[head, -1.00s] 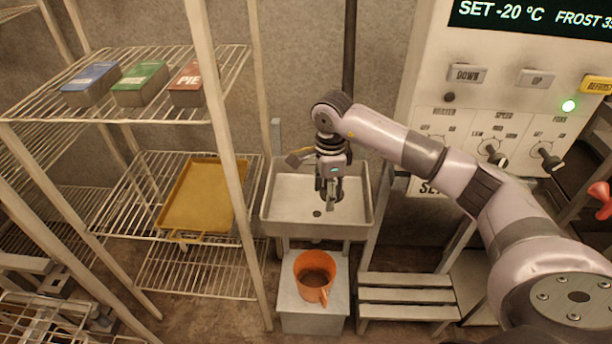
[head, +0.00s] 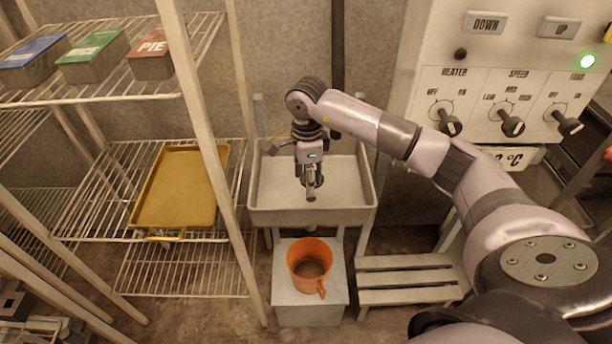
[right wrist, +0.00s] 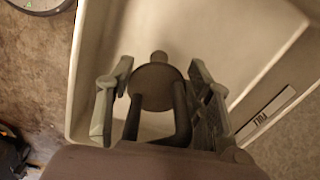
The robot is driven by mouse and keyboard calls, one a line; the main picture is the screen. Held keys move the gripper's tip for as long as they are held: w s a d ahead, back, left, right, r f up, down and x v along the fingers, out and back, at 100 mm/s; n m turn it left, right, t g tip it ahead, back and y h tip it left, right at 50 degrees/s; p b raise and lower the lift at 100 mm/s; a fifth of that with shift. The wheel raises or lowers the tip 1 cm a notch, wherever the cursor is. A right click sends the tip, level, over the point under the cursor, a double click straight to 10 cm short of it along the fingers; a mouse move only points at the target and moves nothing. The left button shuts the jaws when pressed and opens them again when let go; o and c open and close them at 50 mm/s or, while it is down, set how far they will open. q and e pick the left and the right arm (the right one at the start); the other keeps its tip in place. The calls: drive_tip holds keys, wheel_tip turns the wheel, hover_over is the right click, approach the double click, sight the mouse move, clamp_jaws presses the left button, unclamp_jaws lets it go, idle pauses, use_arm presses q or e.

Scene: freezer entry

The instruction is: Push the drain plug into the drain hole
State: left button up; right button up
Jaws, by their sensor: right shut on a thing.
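My right gripper (head: 311,190) hangs over the white sink basin (head: 345,194), near its front rim in the head view. In the right wrist view its two fingers (right wrist: 158,105) stand either side of a dark grey drain plug (right wrist: 156,82). The plug has a round disc, a short stub on its far side and a looped handle between the fingers. The gripper is shut on the plug. Pale basin surface lies beyond the plug, with no contact visible. The drain hole cannot be made out now. My left gripper is not in view.
An orange bucket (head: 310,249) stands on a grey box below the sink. A wire shelf with a yellow tray (head: 183,187) and labelled boxes (head: 95,54) stands left. A slatted step (head: 405,279) and a knobbed control panel (head: 500,95) are right. A tap (head: 277,148) sits at the sink's back left.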

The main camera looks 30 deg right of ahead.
drive_tip(key=shift+w+f+b, duration=0.1)
drive_tip(key=shift+f+b, duration=1.1)
drive_tip(key=shift+f, duration=0.95)
drive_tip(key=shift+f+b, duration=0.7)
drive_tip(key=shift+b, duration=0.05)
idle(0.5)
